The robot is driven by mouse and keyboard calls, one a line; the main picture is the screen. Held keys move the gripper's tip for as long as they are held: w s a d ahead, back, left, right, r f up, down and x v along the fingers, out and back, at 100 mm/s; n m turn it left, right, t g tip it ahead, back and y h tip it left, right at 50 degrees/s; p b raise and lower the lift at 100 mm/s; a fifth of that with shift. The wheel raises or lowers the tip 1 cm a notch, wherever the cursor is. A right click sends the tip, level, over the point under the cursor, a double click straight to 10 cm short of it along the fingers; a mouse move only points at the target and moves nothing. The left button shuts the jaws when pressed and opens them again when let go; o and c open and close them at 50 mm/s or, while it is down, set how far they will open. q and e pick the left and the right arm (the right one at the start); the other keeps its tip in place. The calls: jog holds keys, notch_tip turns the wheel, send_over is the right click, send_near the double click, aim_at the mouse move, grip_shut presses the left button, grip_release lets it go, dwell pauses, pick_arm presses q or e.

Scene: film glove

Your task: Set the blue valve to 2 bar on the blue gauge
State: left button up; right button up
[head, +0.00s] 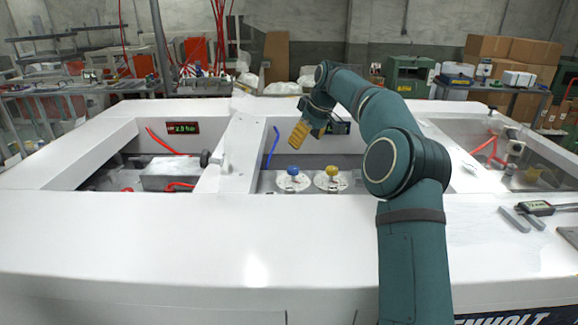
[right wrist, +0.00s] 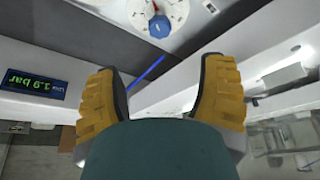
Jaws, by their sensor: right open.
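The blue valve (head: 292,171) is a small blue knob on a round white dial, set in the middle recess of the white bench. It also shows at the top of the right wrist view (right wrist: 159,26), with a red mark above it. The blue-framed gauge (right wrist: 32,88) appears upside down at the left of the right wrist view. Its green digits end in "bar"; I cannot read the number surely. My right gripper (head: 307,133) hangs above and behind the valve, apart from it. In the right wrist view its yellow fingers (right wrist: 166,95) are spread and empty. My left gripper is out of view.
A yellow valve (head: 332,171) stands close to the right of the blue one. A blue hose (head: 273,146) rises at the recess's left. A red display (head: 183,128) sits in the left recess. Loose tools (head: 538,208) lie on the right. The front white surface is clear.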

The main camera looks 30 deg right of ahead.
aim_at(293, 168)
jog(key=b+x, duration=0.2)
jog(key=x, duration=1)
jog(key=shift+f, duration=0.3)
jog(key=c, duration=1.2)
